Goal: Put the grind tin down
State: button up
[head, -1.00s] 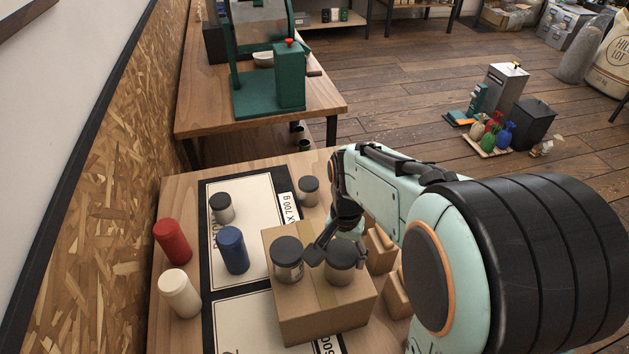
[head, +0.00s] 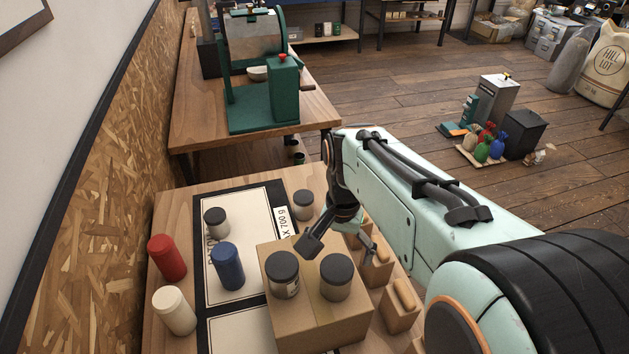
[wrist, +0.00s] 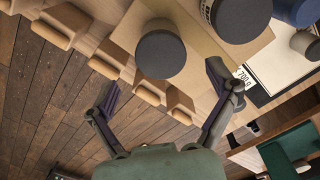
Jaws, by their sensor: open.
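The grind tin (head: 335,291), a grey tin with a dark lid, stands upright on top of a cardboard carton (head: 318,325), on the right side. Its dark lid also shows in the wrist view (wrist: 161,55). My gripper (head: 340,249) is open and empty, with its fingers spread behind the tin and apart from it. In the wrist view the gripper (wrist: 163,84) faces the tin with a gap between. A second dark-lidded tin with a label (head: 283,277) stands close to the left on the same carton. Names on the tins are not readable.
Left of the carton stand a blue tin (head: 227,266), a red one (head: 167,258), a cream one (head: 174,311) and a grey one (head: 216,222). Another grey tin (head: 303,204) stands behind the carton.

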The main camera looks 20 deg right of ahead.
aim_at(337, 273)
notch_tip(337, 273, up, 7)
jog(key=s+a+f+n, duration=0.2)
jog(key=s+f+n, duration=0.1)
jog(key=s, duration=0.5)
jog(key=s+a+f+n, duration=0.3)
jog(key=s+f+n, duration=0.1)
jog(key=s, duration=0.5)
jog(key=shift+a+n+y, duration=0.3)
jog(key=shift+n+y, duration=0.1)
jog(key=shift+n, duration=0.1)
jog(key=shift+o, duration=0.3)
